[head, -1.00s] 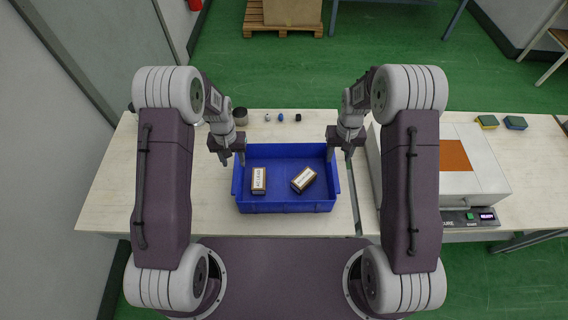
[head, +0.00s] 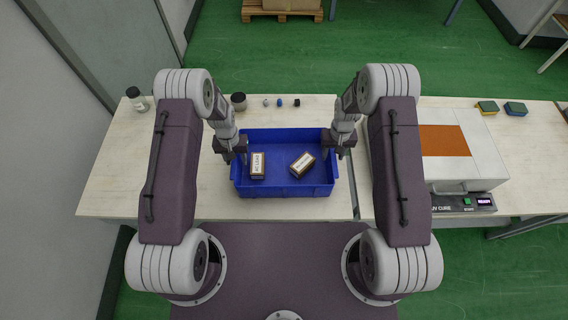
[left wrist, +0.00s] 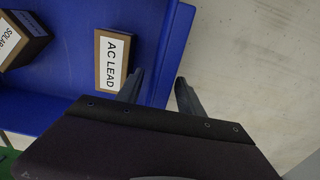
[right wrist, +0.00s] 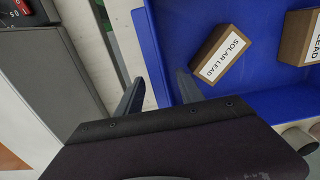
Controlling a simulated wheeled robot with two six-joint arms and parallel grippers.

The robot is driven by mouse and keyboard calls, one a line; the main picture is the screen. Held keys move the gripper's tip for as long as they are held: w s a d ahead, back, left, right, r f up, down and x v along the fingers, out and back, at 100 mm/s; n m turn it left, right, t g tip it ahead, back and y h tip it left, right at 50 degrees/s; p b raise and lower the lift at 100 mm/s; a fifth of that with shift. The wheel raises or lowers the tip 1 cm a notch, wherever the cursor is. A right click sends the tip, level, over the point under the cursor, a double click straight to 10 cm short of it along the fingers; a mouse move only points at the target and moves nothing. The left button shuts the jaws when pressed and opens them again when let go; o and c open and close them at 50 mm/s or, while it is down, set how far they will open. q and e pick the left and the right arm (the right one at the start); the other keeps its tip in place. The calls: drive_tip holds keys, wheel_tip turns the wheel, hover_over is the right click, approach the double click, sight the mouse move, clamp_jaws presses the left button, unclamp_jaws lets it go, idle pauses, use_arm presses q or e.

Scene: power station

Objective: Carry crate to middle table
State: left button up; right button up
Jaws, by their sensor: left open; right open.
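The blue crate (head: 285,190) stands on the light wooden table, upright, with two labelled boxes in it. The AC LEAD box (head: 257,166) is at its left and the SOLAR LEAD box (head: 302,164) right of the middle, turned askew. My left gripper (head: 236,158) is open at the crate's left wall; in the left wrist view its fingers (left wrist: 160,76) lie either side of that wall (left wrist: 175,45). My right gripper (head: 334,154) is open at the right wall; in the right wrist view its fingers (right wrist: 160,77) lie either side of that wall (right wrist: 150,45). Contact cannot be told.
A grey-white machine (head: 465,160) with an orange panel stands close right of the crate. Behind the crate are a dark jar (head: 239,102) and several small parts. A bottle (head: 137,99) stands at the far left. Two sponges (head: 487,107) lie far right. Table left of the crate is clear.

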use_arm(q)
drive_tip(key=shift+s, duration=0.15)
use_arm(e)
drive_tip(key=shift+s, duration=0.15)
use_arm(q)
clamp_jaws()
use_arm(e)
clamp_jaws()
idle(0.9)
use_arm(q)
drive_tip(key=shift+r, duration=0.1)
use_arm(e)
drive_tip(key=shift+r, duration=0.1)
